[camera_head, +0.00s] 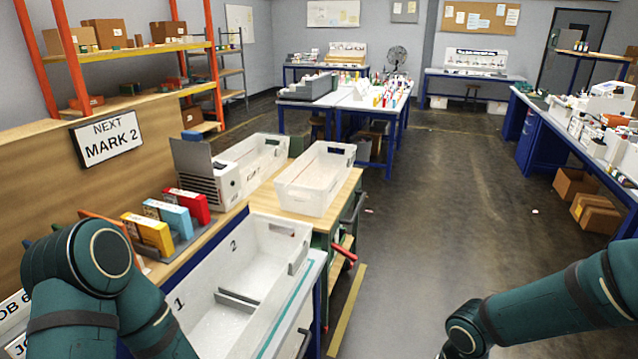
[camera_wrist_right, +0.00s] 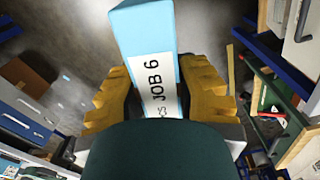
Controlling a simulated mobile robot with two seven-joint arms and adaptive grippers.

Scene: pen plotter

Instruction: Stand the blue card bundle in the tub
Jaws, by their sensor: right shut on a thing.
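In the right wrist view, my right gripper (camera_wrist_right: 155,95) is shut on a light blue card bundle (camera_wrist_right: 146,35) with a white label reading JOB 6. The bundle sits between the yellow-brown finger pads. In the head view, the white tub (camera_head: 262,238) stands low at the front, marked 1 and 2 inside, with a grey divider (camera_head: 237,301) on its floor. Its near part is cut off by the frame. My right arm enters at the lower right, away from the tub, its gripper out of frame. My left arm covers the lower left; its gripper is not visible.
Yellow (camera_head: 148,233), blue (camera_head: 170,217) and red (camera_head: 189,204) bundles stand in a rack left of the tub. Two white bins (camera_head: 315,178) (camera_head: 252,160) and a grey-white machine (camera_head: 205,172) stand behind.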

